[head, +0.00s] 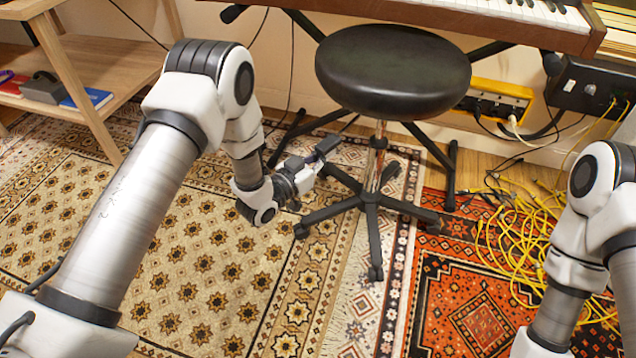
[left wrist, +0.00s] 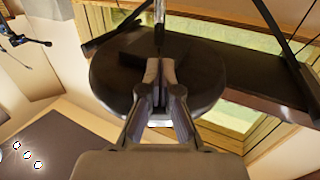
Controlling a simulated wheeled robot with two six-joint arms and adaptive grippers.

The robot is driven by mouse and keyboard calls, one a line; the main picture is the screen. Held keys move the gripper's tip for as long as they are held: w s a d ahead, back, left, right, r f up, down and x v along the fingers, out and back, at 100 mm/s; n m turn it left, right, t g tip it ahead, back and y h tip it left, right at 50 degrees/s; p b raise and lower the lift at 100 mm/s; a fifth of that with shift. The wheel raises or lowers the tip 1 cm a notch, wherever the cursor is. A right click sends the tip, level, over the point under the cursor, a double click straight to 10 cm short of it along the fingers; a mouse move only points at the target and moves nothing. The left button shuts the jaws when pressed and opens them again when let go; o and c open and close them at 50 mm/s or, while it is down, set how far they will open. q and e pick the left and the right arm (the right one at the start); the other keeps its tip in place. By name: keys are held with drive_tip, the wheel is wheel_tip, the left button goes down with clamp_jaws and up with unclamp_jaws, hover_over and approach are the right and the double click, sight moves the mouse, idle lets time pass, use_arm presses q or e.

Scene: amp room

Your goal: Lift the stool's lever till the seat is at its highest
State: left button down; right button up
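The stool has a round black seat (head: 393,72), a chrome column (head: 376,158) and a dark star-shaped base (head: 370,198) on the rugs. My left gripper (head: 326,148) is below the seat's left edge, left of the column. In the left wrist view, my left gripper (left wrist: 160,72) points up at the seat's underside (left wrist: 205,75), its fingers close together with only a thin gap. The chrome column (left wrist: 159,12) shows beyond them. I cannot make out the lever, nor anything held between the fingers. My right arm shows at the right edge; its gripper is out of view.
A keyboard (head: 520,12) on a dark stand is behind the stool. A wooden shelf (head: 70,85) stands at the left. Yellow cables (head: 530,235) lie in a heap on the right. The rug (head: 200,270) in front is clear.

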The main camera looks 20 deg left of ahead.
use_arm(q)
drive_tip(key=f+p+v, duration=0.2)
drive_tip(key=p+v, duration=0.1)
drive_tip(key=v, duration=0.7)
drive_tip(key=shift+f, duration=0.25)
idle(0.5)
